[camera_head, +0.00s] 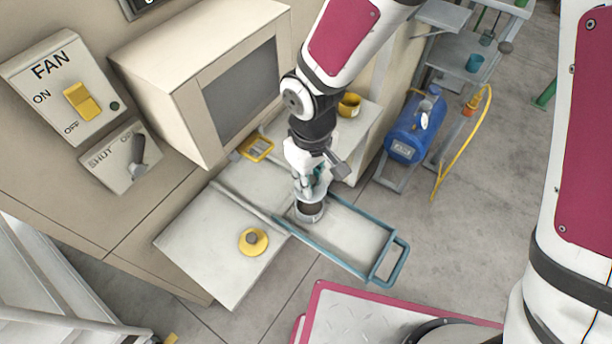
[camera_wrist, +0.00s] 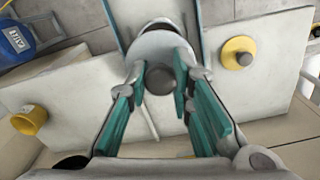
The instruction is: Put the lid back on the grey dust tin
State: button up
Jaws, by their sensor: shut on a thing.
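The grey dust tin (camera_head: 310,215) stands upright on a pale tray with a teal frame. Its dark opening shows in the head view. My gripper (camera_head: 312,186) is right above the tin and points down. In the wrist view my gripper (camera_wrist: 163,82) is shut on the round grey knob of a pale grey lid (camera_wrist: 158,46). A dark crescent of the tin's opening (camera_wrist: 159,24) shows past the lid's far edge, so the lid does not fully cover it. I cannot tell whether the lid touches the rim.
A yellow lid with a grey knob (camera_head: 253,241) lies on the pale panel left of the tray (camera_head: 352,232); it also shows in the wrist view (camera_wrist: 237,53). A yellow tin (camera_head: 349,105) stands behind. A box cabinet (camera_head: 200,70) rises at back left. A blue tank (camera_head: 416,125) is right.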

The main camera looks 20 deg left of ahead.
jog(key=shift+w+f+b, duration=0.15)
jog(key=shift+f+b, duration=0.4)
jog(key=shift+f, duration=0.2)
jog(key=shift+f+b, duration=1.95)
jog(key=shift+f, duration=0.5)
jog(key=shift+f, duration=0.15)
jog(key=o, duration=1.5)
jog(key=shift+r+p, duration=2.6)
jog(key=shift+r, duration=0.95)
